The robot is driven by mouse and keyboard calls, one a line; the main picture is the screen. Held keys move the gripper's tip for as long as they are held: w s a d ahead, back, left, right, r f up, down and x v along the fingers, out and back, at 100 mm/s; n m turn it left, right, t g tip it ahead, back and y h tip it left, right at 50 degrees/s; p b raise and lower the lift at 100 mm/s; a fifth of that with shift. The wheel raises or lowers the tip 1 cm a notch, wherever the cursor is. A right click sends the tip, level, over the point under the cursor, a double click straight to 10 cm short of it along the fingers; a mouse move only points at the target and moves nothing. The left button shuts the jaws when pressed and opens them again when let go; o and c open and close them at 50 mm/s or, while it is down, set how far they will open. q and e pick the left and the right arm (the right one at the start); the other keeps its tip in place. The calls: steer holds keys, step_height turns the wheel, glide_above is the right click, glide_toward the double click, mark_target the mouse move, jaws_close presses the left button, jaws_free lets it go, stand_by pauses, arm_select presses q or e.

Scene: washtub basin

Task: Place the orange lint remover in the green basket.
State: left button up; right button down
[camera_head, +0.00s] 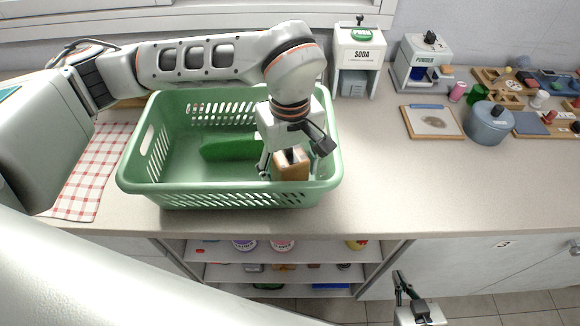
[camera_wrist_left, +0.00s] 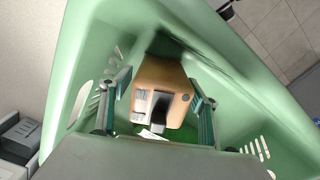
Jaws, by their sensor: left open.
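The green basket (camera_head: 150,187) stands on the counter at the left of the middle in the head view; its wall also shows in the left wrist view (camera_wrist_left: 85,50). The orange lint remover (camera_head: 292,172) is inside the basket near its front right corner. In the left wrist view the lint remover (camera_wrist_left: 163,82) sits between the fingers of my left gripper (camera_wrist_left: 158,112). The gripper (camera_head: 284,168) reaches down into the basket, and its fingers stand apart on either side of the lint remover. My right gripper (camera_head: 408,300) is low at the bottom, in front of the cabinet; its finger opening is unclear.
A green object (camera_head: 229,147) lies in the basket. A soda dispenser (camera_head: 358,58) and a powder dispenser (camera_head: 422,62) stand behind. A framed board (camera_head: 432,121) and a grey-blue pot (camera_head: 488,122) are to the right. A checked cloth (camera_head: 86,170) lies left. The counter right of the basket is clear.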

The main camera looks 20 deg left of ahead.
arm_select(q)
step_height(320, 180, up, 12)
steer(key=shift+r+b, duration=0.15)
steer(key=shift+b, duration=0.25)
stand_by(0.7)
